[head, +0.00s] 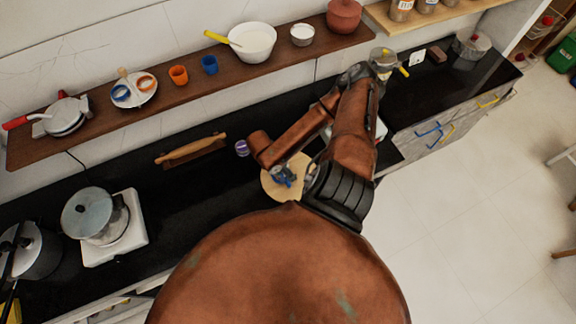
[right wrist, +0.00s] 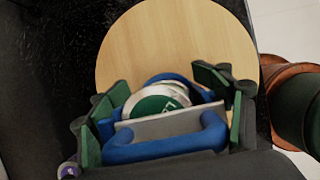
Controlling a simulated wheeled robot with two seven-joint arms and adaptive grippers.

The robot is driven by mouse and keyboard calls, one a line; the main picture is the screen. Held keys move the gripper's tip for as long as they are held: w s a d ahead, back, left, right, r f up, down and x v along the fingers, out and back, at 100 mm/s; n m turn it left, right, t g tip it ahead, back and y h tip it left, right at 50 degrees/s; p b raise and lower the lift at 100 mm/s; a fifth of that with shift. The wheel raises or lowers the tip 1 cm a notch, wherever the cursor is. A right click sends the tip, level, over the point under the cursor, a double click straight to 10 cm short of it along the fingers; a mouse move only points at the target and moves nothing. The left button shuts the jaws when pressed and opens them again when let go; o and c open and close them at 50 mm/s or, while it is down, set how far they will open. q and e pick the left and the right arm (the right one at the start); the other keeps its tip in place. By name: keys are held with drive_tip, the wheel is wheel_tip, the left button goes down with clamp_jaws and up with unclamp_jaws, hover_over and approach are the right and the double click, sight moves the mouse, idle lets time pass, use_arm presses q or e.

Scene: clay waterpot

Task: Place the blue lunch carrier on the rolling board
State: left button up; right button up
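The blue lunch carrier (right wrist: 165,146) lies between the spread fingers of my right gripper (right wrist: 165,115) in the right wrist view. Its blue handle and frame, a grey plate and a round metal lid with a green top show. The fingers with green pads flank it closely on both sides; firm contact is unclear. The round pale wooden rolling board (right wrist: 180,40) is just beyond and below it. In the head view the carrier (head: 283,176) appears over the board (head: 272,190); whether it touches is unclear. My right gripper (head: 300,178) is partly hidden by the arm. My left gripper is not in view.
A rolling pin (head: 190,147) lies on the black counter left of the board, with a small purple-lidded jar (head: 242,148) between. A pot (head: 95,215) stands on a white stove at left. The shelf (head: 190,93) above holds cups, bowls and plates.

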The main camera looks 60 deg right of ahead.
drive_tip(key=o, duration=0.5)
drive_tip(key=v, duration=1.2)
drive_tip(key=shift+s+r, duration=0.1)
drive_tip(key=shift+r, duration=0.05)
drive_tip(key=shift+r, duration=0.1)
